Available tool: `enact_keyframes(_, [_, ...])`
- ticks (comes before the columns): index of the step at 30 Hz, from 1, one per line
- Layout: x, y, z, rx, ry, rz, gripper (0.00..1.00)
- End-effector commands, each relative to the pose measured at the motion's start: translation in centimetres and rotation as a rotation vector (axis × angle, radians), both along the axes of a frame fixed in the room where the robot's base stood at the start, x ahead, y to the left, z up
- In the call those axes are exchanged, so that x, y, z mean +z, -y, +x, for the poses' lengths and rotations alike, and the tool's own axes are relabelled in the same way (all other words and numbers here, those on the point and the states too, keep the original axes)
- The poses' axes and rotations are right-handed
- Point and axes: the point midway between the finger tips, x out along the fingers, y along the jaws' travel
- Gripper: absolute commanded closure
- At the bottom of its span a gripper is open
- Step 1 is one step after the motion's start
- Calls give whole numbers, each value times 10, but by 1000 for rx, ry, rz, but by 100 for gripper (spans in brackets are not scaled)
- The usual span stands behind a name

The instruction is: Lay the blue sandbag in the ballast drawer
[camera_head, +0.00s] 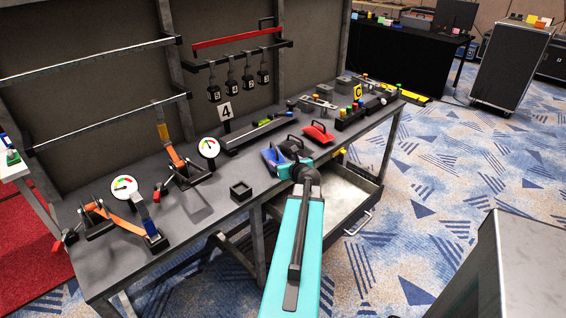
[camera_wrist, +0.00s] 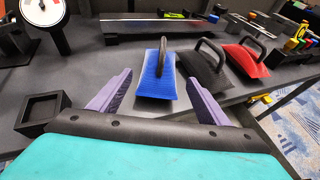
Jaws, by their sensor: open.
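The blue sandbag (camera_head: 271,160) lies on the workbench near its front edge, partly hidden by my arm. In the wrist view the blue sandbag (camera_wrist: 154,82) has a black handle standing on top and lies ahead between my two purple fingers. My gripper (camera_wrist: 159,78) is open and empty, its fingers apart from the bag's sides. In the head view the fingers are largely hidden by my own arm. The ballast drawer (camera_head: 350,190) is pulled out below the bench front; its pale floor looks bare where visible, and my arm covers its left part.
A black sandbag (camera_wrist: 203,74) lies close right of the blue one, with a red sandbag (camera_wrist: 246,60) beyond. A square black holder (camera_wrist: 43,108) stands left of my gripper. Gauges and clamps with orange straps (camera_head: 125,218) fill the bench's left part.

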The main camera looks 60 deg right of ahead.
Motion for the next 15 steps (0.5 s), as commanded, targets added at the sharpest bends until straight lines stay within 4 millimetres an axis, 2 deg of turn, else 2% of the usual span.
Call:
enact_keyframes(9, [3,2,1,-9,5,-6,30])
enact_keyframes(15, [23,15,4,-76,47,-51,30])
